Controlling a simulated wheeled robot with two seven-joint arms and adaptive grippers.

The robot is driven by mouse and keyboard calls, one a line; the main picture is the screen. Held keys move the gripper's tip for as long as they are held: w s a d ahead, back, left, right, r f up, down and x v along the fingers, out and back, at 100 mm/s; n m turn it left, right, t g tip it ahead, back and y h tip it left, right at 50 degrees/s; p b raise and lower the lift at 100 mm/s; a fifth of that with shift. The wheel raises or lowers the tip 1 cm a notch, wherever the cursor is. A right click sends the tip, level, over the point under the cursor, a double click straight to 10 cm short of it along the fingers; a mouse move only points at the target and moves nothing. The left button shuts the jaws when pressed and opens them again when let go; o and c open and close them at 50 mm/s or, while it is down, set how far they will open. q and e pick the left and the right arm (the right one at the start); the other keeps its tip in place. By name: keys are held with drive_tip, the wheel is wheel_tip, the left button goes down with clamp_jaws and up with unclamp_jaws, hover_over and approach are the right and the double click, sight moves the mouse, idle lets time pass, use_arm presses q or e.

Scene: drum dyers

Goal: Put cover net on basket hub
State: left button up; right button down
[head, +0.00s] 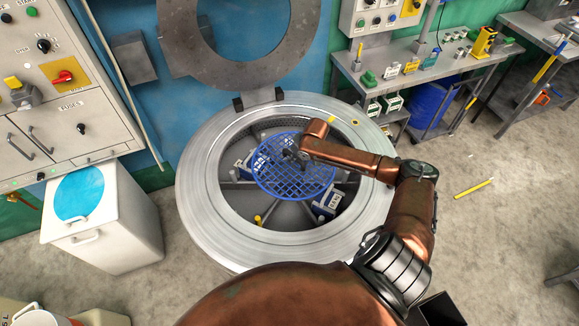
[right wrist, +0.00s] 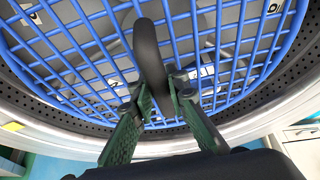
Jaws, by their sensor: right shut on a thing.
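The cover net (head: 308,181) is a round blue grid. It is over the middle of the open drum (head: 205,205) in the head view and fills the top of the right wrist view (right wrist: 95,60). My right gripper (head: 298,154) is over the net's centre. In the right wrist view its green-padded fingers (right wrist: 158,92) are shut on the net's dark curved handle (right wrist: 146,45). The basket hub is hidden beneath the net, so I cannot tell whether the net touches it. My left gripper is not in view.
Blue-and-white boxes (head: 327,204) and a yellow-topped peg (head: 258,219) are inside the drum. The round grey lid (head: 185,55) stands open behind. A white bin (head: 110,240) is at left and a workbench (head: 430,75) at right. The right floor is mostly clear.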

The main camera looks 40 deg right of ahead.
sight(290, 165)
drive_tip(key=shift+w+a+f, duration=0.45)
drive_tip(key=shift+f, duration=0.25)
drive_tip(key=shift+w+a+f, duration=0.15)
drive_tip(key=shift+a+f, duration=0.2)
drive_tip(key=shift+f, duration=0.1)
wheel_tip(290, 165, down, 3)
drive_tip(key=shift+f, duration=0.1)
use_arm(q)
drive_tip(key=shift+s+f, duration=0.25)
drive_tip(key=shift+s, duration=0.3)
use_arm(e)
drive_tip(key=c, duration=1.9)
unclamp_jaws()
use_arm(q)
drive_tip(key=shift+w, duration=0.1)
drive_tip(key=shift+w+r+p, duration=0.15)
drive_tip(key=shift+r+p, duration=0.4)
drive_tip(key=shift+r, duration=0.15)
use_arm(e)
drive_tip(key=v, duration=1.2)
